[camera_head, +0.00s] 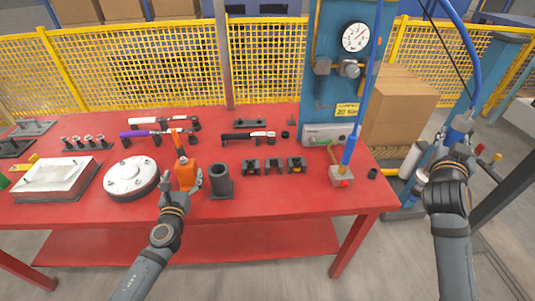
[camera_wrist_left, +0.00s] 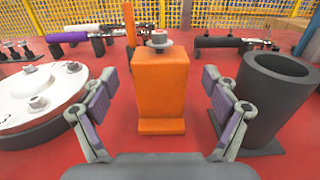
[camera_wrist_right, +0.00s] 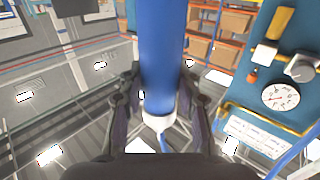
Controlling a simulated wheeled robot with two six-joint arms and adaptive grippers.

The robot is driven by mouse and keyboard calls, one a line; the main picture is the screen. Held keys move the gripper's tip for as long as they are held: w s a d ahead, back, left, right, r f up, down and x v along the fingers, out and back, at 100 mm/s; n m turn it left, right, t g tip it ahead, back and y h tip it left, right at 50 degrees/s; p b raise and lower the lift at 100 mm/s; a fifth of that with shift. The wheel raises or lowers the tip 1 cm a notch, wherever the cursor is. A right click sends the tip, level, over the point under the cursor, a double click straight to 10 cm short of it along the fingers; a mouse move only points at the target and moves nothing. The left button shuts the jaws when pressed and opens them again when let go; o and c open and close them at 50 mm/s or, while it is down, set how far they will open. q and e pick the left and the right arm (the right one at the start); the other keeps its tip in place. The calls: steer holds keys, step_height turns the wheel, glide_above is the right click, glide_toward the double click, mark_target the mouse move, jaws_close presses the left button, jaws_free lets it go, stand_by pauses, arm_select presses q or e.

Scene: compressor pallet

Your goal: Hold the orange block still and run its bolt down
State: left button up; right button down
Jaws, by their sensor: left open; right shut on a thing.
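The orange block (camera_head: 186,175) stands upright on the red table. In the left wrist view its bolt (camera_wrist_left: 159,41) stands up from the top, with a grey washer or flange under the head. My left gripper (camera_head: 182,183) is open, its fingers on either side of the block with gaps showing between pads and block. My right gripper (camera_head: 457,152) is shut on a blue cylindrical tool (camera_wrist_right: 163,55), held up in the air right of the table, well away from the block. A blue hose (camera_head: 462,50) arches down to it. The tool's working tip cannot be made out.
A dark grey cylinder (camera_wrist_left: 273,95) stands close right of the block, and a round white flange (camera_head: 131,177) close left. Wrenches on stands (camera_head: 248,136) lie behind. A blue panel with a gauge (camera_head: 356,37) and cardboard boxes (camera_head: 398,105) stand at the back right.

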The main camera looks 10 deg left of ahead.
mark_target(184, 172)
arm_select(q)
steer(key=shift+x, duration=2)
arm_select(e)
steer(key=shift+r, duration=0.3)
arm_select(q)
steer(key=shift+c, duration=0.3)
steer(key=c, duration=1.5)
steer(key=o, duration=1.5)
steer(key=shift+o, duration=0.2)
steer(key=shift+s, duration=0.15)
